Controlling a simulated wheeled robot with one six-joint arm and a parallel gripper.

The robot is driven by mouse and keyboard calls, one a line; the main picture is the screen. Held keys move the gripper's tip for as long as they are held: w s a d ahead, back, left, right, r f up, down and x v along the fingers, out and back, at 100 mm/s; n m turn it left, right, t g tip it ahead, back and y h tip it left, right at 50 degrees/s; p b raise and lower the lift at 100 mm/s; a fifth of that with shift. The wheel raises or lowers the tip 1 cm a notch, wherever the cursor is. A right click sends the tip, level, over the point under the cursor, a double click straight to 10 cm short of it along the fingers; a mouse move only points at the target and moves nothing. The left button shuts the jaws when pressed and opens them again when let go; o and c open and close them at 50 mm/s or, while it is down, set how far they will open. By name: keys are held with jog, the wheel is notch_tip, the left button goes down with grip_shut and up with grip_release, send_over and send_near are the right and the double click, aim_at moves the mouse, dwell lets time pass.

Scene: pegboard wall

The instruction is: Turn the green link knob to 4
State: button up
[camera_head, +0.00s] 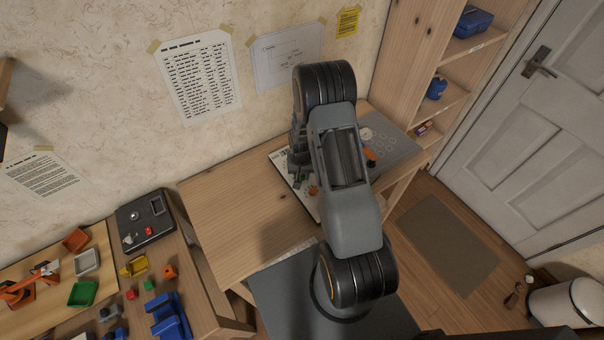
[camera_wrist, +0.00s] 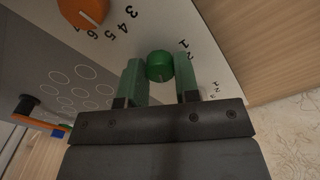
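The green knob (camera_wrist: 160,66) is a short round cylinder on a light panel (camera_wrist: 215,65), with printed digits near it, 1 and 2 readable on its right side. My gripper (camera_wrist: 160,75) has green fingers, one on each side of the knob. In the head view, my arm covers much of the panel (camera_head: 281,160), and the green knob cannot be made out clearly.
A grey board with circles (camera_wrist: 60,75) adjoins the panel. The wooden table (camera_head: 225,200) is bare left of the panel. A second table at lower left holds a black box (camera_head: 146,222) and coloured parts. A shelf (camera_head: 405,75) stands at right.

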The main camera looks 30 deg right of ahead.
aim_at(302, 175)
jog(key=c, duration=0.4)
jog(key=shift+o, duration=0.2)
jog(key=shift+f+n+b, duration=0.15)
jog(key=shift+n+b, duration=0.8)
jog(key=shift+n, duration=0.05)
jog(key=shift+n+b, duration=1.2)
jog(key=shift+n, duration=0.9)
jog(key=o, duration=0.9)
jog(key=shift+r, duration=0.25)
notch_tip(302, 175, up, 14)
jog(key=shift+f+b, duration=0.2)
jog(key=shift+b, duration=0.45)
